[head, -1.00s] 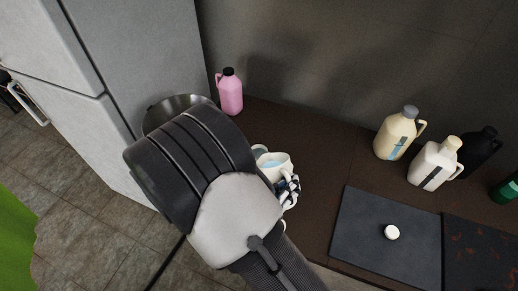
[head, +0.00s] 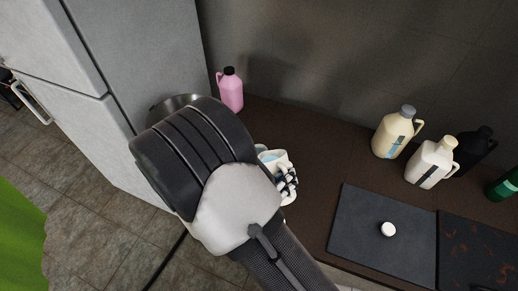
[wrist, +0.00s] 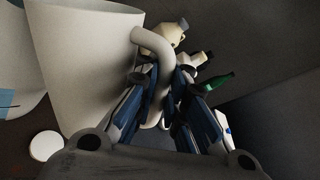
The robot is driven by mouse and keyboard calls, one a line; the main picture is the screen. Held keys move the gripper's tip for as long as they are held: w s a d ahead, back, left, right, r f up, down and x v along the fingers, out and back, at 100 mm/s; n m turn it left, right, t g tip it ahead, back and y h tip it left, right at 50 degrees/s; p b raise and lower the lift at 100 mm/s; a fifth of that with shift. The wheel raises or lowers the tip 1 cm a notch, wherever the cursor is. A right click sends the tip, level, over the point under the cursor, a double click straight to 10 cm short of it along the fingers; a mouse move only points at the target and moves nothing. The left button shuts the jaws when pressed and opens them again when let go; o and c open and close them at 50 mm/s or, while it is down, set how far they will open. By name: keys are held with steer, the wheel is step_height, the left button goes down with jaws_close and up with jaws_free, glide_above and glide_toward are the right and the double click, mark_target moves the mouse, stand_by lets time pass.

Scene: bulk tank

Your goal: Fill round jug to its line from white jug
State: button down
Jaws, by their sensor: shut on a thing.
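My gripper (head: 287,182) is shut on the handle of a white jug (head: 270,156), with blue showing at its top. My forearm and wrist cover much of this jug in the head view. In the wrist view my gripper (wrist: 165,100) has its fingers around the curved pale handle, and the white jug's wall (wrist: 88,60) fills the upper left. A second pale vessel (wrist: 18,50) with a blue patch stands at the far left edge of the wrist view, partly cut off. I cannot tell surely whether it is the round jug.
A pink bottle (head: 230,90) stands by the wall. Cream (head: 393,138), white (head: 428,165), black and green bottles stand right. A dark board (head: 360,240) bears a white knob (head: 388,229).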

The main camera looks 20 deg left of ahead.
mark_target(280, 162)
steer(key=shift+w+a+r+p, duration=0.1)
steer(key=shift+w+r+p, duration=0.05)
steer(key=shift+r+p, duration=0.25)
steer(key=shift+w+a+r+n+p, duration=0.25)
steer(key=shift+r+n+p, duration=0.3)
steer(key=shift+p, duration=0.55)
steer(key=shift+w+a+r+n+g+p, duration=0.15)
steer(key=shift+r+n+g+p, duration=0.2)
steer(key=shift+p, duration=0.35)
steer(key=shift+w+a+r+n+g+p, duration=0.1)
steer(key=shift+w+a+r+n+p, duration=0.1)
steer(key=shift+r+p, duration=0.35)
steer(key=shift+w+a+r+n+g+p, duration=0.15)
steer(key=shift+r+n+g+p, duration=0.1)
steer(key=shift+p, duration=0.55)
steer(key=shift+w+a+r+n+h+p, duration=0.35)
steer(key=shift+r+p, duration=0.25)
steer(key=shift+p, duration=0.55)
stand_by(0.4)
steer(key=shift+w+a+r+n+g+h+p, duration=0.25)
steer(key=shift+w+a+r+n+g+p, duration=0.45)
steer(key=shift+p, duration=0.7)
stand_by(1.5)
